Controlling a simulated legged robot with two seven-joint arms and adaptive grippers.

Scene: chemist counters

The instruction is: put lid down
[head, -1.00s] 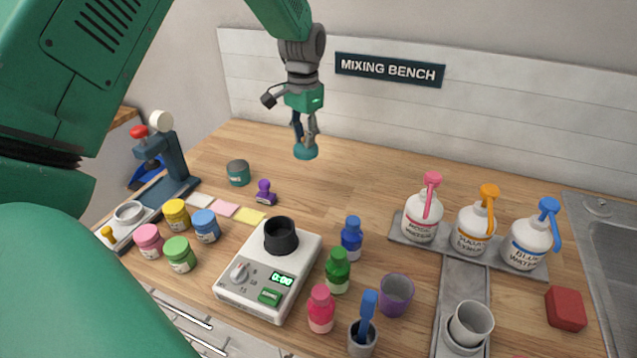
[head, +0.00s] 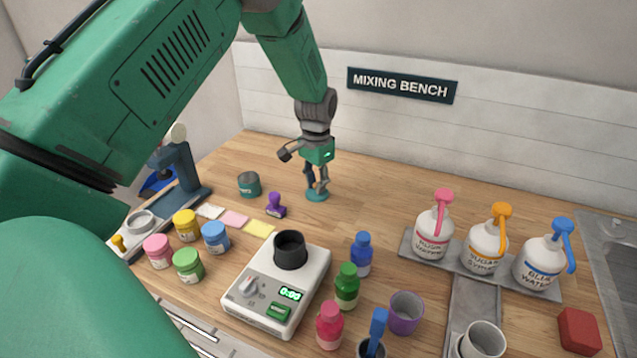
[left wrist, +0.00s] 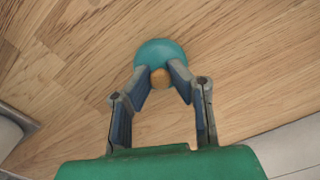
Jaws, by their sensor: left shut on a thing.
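The teal lid (head: 317,195) is a small round disc in the middle back of the wooden bench. My left gripper (head: 317,184) points straight down and is shut on the lid's knob. In the left wrist view the lid (left wrist: 160,52) has a tan knob (left wrist: 160,78) between my fingertips (left wrist: 162,76). The lid is at or just above the bench top; I cannot tell whether it touches. A teal-grey jar (head: 249,185) stands to the left of the gripper. My right gripper is not in view.
A purple stamp (head: 276,206) stands between the jar and the lid. A white scale (head: 272,290) with a black cup (head: 290,250) is in front. Pump bottles (head: 487,245) stand on a grey tray at right. Bare bench surrounds the lid.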

